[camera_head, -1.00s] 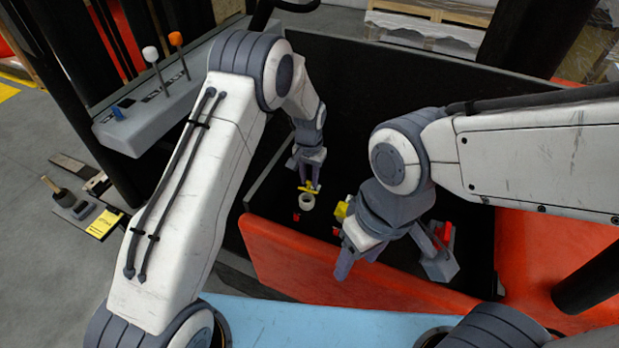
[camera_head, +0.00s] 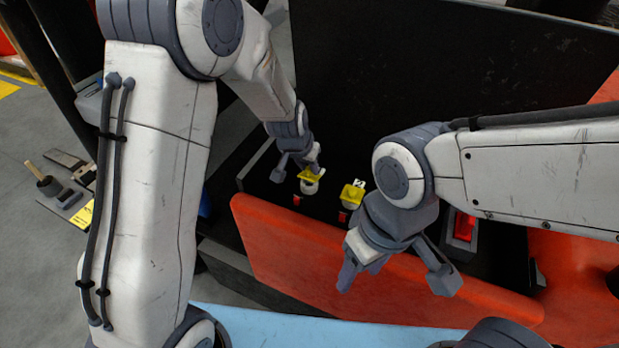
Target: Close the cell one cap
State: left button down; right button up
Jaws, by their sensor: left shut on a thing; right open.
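The left yellow cap (camera_head: 312,175) sits tilted at the top of a white round cell neck (camera_head: 310,188) inside the dark compartment. My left gripper (camera_head: 299,171) is shut on this cap, its fingers partly hiding it. A second yellow cap (camera_head: 351,195) with a white tag stands to the right. I cannot read its mark surely. My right gripper (camera_head: 396,282) is open and empty, in front of the orange panel and to the right of both caps. Whether the left cap fully covers its neck is hard to tell.
Small red parts (camera_head: 296,200) lie just in front of the necks. The orange panel (camera_head: 300,250) forms the compartment's front edge. A tall black panel (camera_head: 430,80) stands behind. A red part in a grey frame (camera_head: 464,228) is at the right.

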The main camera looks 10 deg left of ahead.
pick_arm(q)
jog(key=shift+s+a+f+t+h+b, duration=0.1)
jog(key=shift+s+f+t+h+b, duration=0.25)
jog(key=shift+b, duration=1.75)
jog(key=shift+s+a+f+t+h+b, duration=0.15)
jog(key=shift+t+b, duration=0.4)
jog(key=shift+b, duration=1.55)
jog(key=shift+d+r+b, duration=0.1)
jog(key=shift+b, duration=0.6)
jog(key=c, duration=0.7)
grip_release()
jog(key=shift+o, duration=0.2)
jog(key=shift+r, duration=0.1)
jog(key=shift+s+r, duration=0.2)
jog(key=shift+r, duration=0.2)
jog(key=p+v, duration=0.2)
jog(key=v, duration=0.7)
jog(key=shift+s, duration=0.35)
